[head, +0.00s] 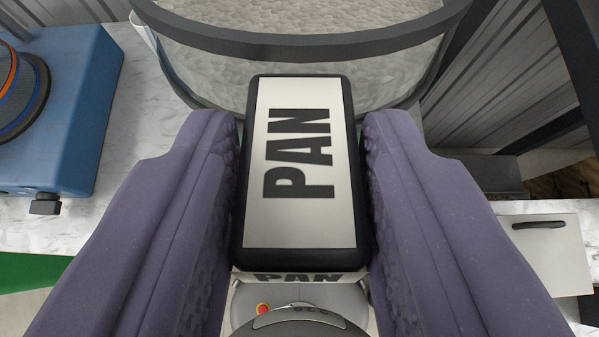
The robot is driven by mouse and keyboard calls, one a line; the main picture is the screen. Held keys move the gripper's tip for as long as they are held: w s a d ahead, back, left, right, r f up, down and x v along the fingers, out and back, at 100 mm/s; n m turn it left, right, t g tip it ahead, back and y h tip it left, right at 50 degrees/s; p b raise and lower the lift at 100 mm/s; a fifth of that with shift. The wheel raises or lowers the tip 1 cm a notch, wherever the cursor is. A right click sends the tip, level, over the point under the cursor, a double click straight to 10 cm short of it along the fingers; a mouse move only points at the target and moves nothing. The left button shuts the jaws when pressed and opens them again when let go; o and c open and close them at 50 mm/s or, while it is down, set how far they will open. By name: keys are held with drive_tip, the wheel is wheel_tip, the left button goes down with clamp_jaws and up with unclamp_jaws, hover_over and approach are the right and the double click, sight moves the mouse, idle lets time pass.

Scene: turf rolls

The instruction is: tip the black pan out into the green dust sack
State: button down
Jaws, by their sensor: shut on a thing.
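A black-edged block with a white face marked PAN (297,215) sits upright in the picture's middle, the label reading sideways. My gripper (297,130), with two purple ridged fingers, is shut on it from left and right. A large round vessel with a dark grey rim (300,46) and a clear-looking wall is just beyond the block. I cannot tell whether the block is joined to it. Grey, rough-textured matter shows through or in the vessel. A green surface (30,272) shows at the lower left edge; I cannot tell whether it is the dust sack.
A blue machine (75,120) with a dark round disc stands on the pale marbled counter (130,130) at the left. At the right are a pale drawer front (560,255) with a dark handle and grey ribbed panels (500,80). Some bare counter lies left of the vessel.

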drive_tip(key=shift+w+r+g+p, duration=0.55)
drive_tip(key=shift+r+g+p, duration=0.6)
drive_tip(key=shift+p, duration=2)
drive_tip(key=shift+w+r+g+p, duration=0.65)
drive_tip(key=shift+r+p, duration=0.75)
drive_tip(key=shift+p, duration=1.8)
drive_tip(key=shift+w+r+g+p, duration=0.5)
drive_tip(key=shift+r+g+p, duration=0.65)
drive_tip(key=shift+p, duration=2)
drive_tip(key=p, duration=0.2)
drive_tip(key=w+g+p, duration=0.1)
drive_tip(key=p, duration=0.2)
drive_tip(key=shift+w+r, duration=0.3)
drive_tip(key=w+g+p, duration=0.1)
drive_tip(key=w+p, duration=0.1)
drive_tip(key=p, duration=0.2)
drive_tip(key=shift+w+r, duration=0.15)
drive_tip(key=shift+r, duration=0.05)
drive_tip(key=shift+w+r+g+p, duration=0.1)
drive_tip(key=shift+g+p, duration=0.15)
drive_tip(key=shift+p, duration=0.75)
drive_tip(key=shift+w+p, duration=0.1)
drive_tip(key=shift+p, duration=0.4)
drive_tip(key=shift+w+p, duration=0.25)
drive_tip(key=shift+p, duration=1.7)
drive_tip(key=p, duration=0.4)
drive_tip(key=shift+w+g, duration=0.15)
drive_tip(key=shift+g, duration=0.25)
